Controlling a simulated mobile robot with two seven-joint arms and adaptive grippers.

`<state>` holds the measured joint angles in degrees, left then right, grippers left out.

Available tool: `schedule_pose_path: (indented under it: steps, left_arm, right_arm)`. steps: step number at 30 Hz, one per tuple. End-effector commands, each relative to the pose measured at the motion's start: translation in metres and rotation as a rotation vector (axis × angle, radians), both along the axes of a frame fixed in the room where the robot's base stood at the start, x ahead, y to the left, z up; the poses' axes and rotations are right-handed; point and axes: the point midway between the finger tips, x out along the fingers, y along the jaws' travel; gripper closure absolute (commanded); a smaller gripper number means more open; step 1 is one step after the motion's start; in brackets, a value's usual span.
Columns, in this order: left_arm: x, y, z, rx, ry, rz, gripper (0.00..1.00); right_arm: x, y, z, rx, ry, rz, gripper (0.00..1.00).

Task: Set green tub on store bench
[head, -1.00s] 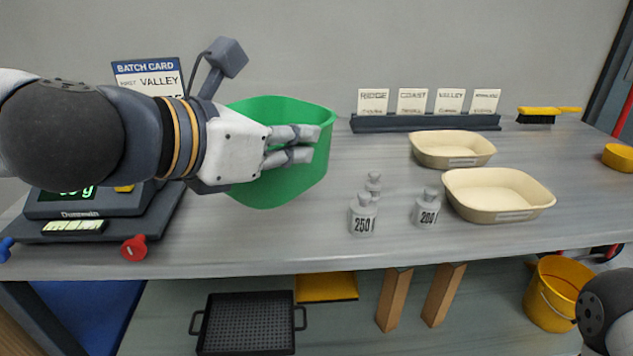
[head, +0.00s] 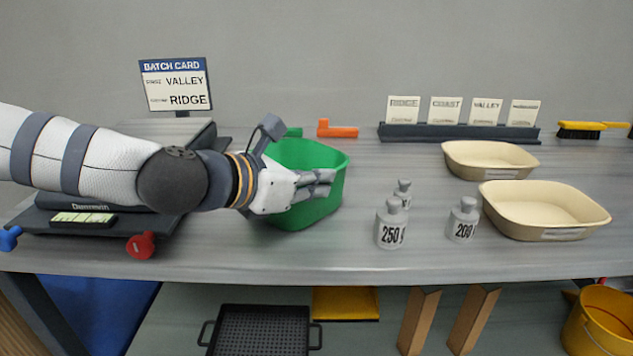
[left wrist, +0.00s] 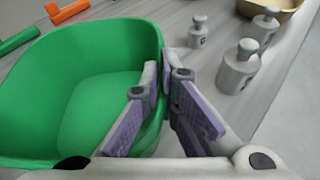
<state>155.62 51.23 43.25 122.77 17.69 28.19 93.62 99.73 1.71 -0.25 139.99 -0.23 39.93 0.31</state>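The green tub (head: 312,158) is upright and empty, over or on the left middle of the grey bench (head: 270,256). My left gripper (head: 328,184) is at its near right wall. In the left wrist view the green tub (left wrist: 70,85) fills the left side, with one finger inside the wall and one outside. The fingertips of my left gripper (left wrist: 165,78) close on that wall near the rim. The tub's base looks at or very near the bench top; I cannot tell whether it touches. My right gripper is not in view.
Several grey weights, such as the 250 g one (head: 390,225), stand right of the tub. Cream trays (head: 545,212) lie farther right. An orange-handled tool (head: 337,130) lies behind the tub. The front strip is clear.

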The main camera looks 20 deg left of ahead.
Motion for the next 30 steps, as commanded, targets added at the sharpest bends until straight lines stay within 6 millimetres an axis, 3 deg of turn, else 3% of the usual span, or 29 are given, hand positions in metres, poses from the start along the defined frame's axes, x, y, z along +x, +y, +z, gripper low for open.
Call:
schedule_pose_path:
  steps: [2,5,6,17,30]
  left_arm:
    - [0.000,0.000,-0.004,0.000,0.002,0.000,1.00]
    - [0.000,0.000,-0.003,0.000,0.002,0.001,0.77]
    - [0.000,0.000,-0.003,0.000,0.002,0.001,0.75]
    - [-0.003,0.002,0.004,0.000,-0.001,0.001,0.75]
    - [-0.075,0.039,0.045,-0.004,-0.012,0.001,0.75]
  right_arm:
    - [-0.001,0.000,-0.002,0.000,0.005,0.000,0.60]
    - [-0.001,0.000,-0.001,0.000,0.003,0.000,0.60]
    - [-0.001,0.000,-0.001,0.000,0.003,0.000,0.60]
    - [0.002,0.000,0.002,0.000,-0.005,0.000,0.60]
    - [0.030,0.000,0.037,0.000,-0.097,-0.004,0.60]
